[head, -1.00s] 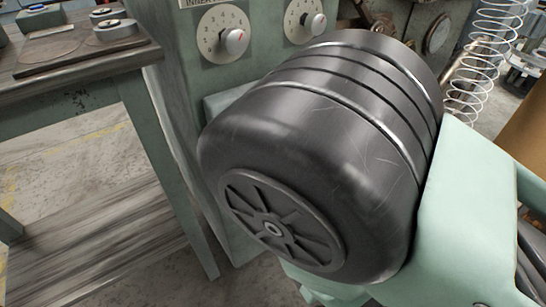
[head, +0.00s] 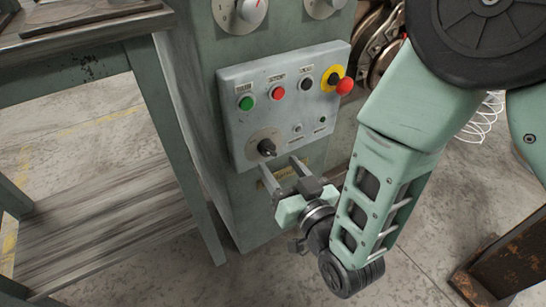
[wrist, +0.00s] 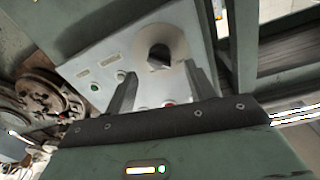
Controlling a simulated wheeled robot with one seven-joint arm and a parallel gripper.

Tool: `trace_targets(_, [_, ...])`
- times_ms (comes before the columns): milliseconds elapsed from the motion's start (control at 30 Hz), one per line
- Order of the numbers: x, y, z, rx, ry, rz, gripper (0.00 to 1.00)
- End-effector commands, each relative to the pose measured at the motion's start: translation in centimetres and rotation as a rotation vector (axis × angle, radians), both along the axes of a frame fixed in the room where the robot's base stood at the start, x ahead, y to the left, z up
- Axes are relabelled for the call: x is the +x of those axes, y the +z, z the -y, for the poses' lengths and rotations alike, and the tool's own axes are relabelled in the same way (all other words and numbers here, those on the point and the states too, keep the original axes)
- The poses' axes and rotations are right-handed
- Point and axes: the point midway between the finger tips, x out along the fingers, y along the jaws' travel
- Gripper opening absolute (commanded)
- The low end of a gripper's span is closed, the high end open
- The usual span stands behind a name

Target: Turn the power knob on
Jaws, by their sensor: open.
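The power knob (head: 267,148) is a small black knob on a round beige dial plate at the lower left of the grey control panel (head: 238,133). My gripper (head: 279,165) is open and empty in front of the panel's lower part, just below and right of the knob in the head view. In the wrist view the knob (wrist: 158,57) shows between and beyond the two fingertips (wrist: 161,74). The fingers point at its dial plate; I cannot tell whether they touch the panel.
Two numbered dials sit above. A workbench (head: 95,40) stands at left.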

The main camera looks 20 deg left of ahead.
Motion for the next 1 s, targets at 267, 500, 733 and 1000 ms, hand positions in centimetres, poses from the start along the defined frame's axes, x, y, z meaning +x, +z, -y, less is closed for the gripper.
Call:
trace_targets(267, [2.6,0.0,-2.6,0.001,-0.001,0.001,0.55])
trace_targets(500, [3.1,0.0,-3.1,0.0,-0.001,0.0,0.55])
trace_targets(733, [3.1,0.0,-3.1,0.0,-0.001,0.0,0.32])
trace_targets(1000, [3.0,0.0,-3.1,0.002,-0.001,-0.004,0.11])
